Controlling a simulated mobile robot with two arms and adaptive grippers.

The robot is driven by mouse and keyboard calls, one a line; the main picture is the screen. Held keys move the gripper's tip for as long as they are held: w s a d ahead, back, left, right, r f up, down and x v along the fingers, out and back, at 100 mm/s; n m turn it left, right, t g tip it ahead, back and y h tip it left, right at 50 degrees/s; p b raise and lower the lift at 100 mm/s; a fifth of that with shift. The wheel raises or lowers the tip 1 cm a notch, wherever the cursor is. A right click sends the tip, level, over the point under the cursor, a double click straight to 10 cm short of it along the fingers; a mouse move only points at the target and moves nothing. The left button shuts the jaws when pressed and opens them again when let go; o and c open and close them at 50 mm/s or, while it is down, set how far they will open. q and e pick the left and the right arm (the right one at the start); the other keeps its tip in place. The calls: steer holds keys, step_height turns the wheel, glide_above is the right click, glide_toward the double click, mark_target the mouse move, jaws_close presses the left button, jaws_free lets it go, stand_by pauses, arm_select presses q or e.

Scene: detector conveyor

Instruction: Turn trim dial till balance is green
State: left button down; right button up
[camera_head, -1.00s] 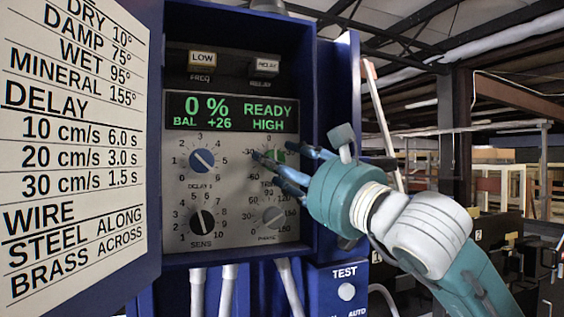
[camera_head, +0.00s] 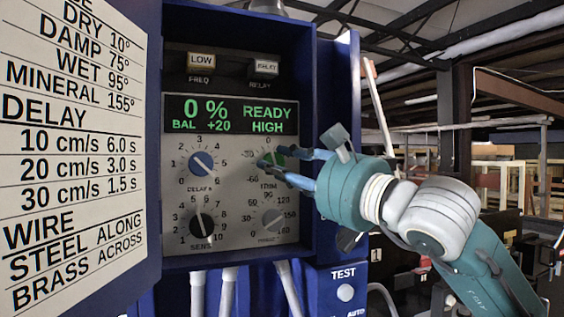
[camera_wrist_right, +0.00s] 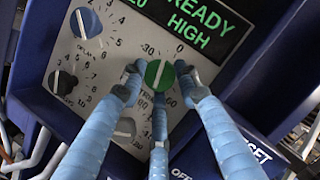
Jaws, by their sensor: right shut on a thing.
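The green trim dial (camera_wrist_right: 159,74) sits on the panel's right side, with a light pointer line across its face in the right wrist view. My right gripper (camera_wrist_right: 158,85) has blue fingers closed around the dial. In the head view the fingers of my right gripper (camera_head: 268,168) cover most of the trim dial (camera_head: 279,154). The display (camera_head: 231,113) reads 0 %, BAL +20, READY and HIGH, all in green letters. My left gripper is not in view.
The blue delay dial (camera_head: 202,163) and black sens dial (camera_head: 202,224) stand to the left, and a grey phase dial (camera_head: 272,218) sits below. The blue cabinet wall (camera_head: 308,130) stands close on the right. A settings chart (camera_head: 75,150) hangs at the left.

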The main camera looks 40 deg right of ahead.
steer(key=n+p, duration=0.1)
steer(key=n, duration=0.1)
steer(key=n+g+p, duration=0.1)
steer(key=p, duration=0.1)
steer(key=r+n+g+p, duration=0.1)
steer(key=n+p, duration=0.1)
steer(key=shift+n+y, duration=0.3)
steer(key=shift+n+g+p, duration=0.4)
steer(key=shift+n+p, duration=0.4)
steer(key=shift+p, duration=0.15)
steer(key=shift+f+n+p, duration=0.2)
steer(key=shift+n+p, duration=0.3)
steer(key=o, duration=1.1)
steer(key=shift+o, duration=0.2)
